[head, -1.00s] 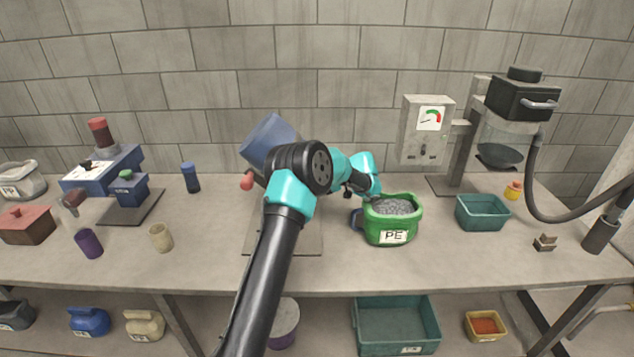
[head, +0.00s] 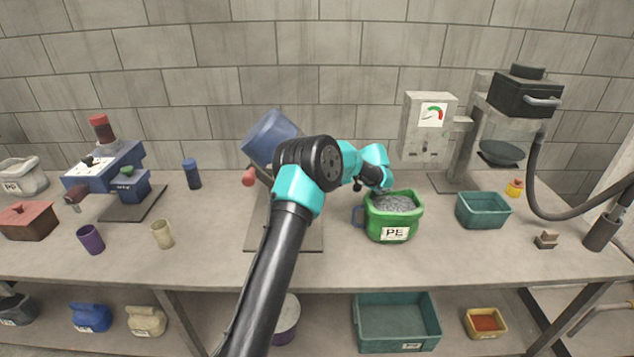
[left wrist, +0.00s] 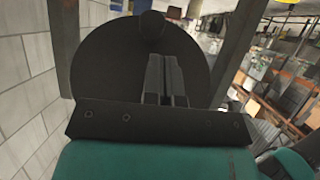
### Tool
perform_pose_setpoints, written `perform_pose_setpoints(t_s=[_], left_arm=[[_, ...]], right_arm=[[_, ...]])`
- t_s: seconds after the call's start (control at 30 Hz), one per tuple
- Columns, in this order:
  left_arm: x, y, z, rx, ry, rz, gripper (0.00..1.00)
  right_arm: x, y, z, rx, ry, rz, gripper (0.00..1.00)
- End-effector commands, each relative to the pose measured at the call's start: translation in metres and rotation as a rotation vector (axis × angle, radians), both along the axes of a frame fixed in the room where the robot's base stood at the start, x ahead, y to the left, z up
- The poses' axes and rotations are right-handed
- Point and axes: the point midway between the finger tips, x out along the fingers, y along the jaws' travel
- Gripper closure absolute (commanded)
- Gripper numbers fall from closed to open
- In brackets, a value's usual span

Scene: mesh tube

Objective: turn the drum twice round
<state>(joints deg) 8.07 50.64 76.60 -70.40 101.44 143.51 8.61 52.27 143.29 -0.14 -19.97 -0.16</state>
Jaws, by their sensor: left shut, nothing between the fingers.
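A blue tilted drum (head: 270,138) stands at the back middle of the bench, partly hidden behind my left arm. A red knob (head: 249,177) shows at its lower left. My left gripper (head: 371,178) is at the end of the arm, right of the drum and near the green bucket; its fingertips are hard to make out there. In the left wrist view the fingers (left wrist: 166,78) are together and empty. A dark round disc (left wrist: 105,75) with a dark knob (left wrist: 152,25) lies beyond them; I cannot tell whether they touch it. My right gripper is not in view.
A green bucket (head: 388,232) of grey granules, marked PE, stands below the wrist. A teal tray (head: 483,212) and a grey machine (head: 425,140) are to the right. Two cups and a blue device (head: 110,168) are at left. Bare bench lies at front left.

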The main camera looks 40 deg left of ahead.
Motion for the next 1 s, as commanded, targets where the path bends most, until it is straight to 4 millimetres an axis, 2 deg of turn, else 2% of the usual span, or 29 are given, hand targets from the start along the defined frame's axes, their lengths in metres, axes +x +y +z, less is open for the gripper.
perform_pose_setpoints(t_s=[0.3,0.5,0.9,1.0], left_arm=[[0.031,-0.048,0.027,0.001,-0.004,-0.001,1.0],[0.044,-0.068,0.04,0.0,-0.002,0.0,1.0],[0.047,-0.074,0.043,0.0,-0.001,0.0,1.0],[0.047,-0.074,0.043,0.0,-0.001,0.0,0.9]], right_arm=[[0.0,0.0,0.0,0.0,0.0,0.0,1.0],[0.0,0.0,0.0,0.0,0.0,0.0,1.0],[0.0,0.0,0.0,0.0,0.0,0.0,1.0],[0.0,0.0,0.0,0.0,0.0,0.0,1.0]])
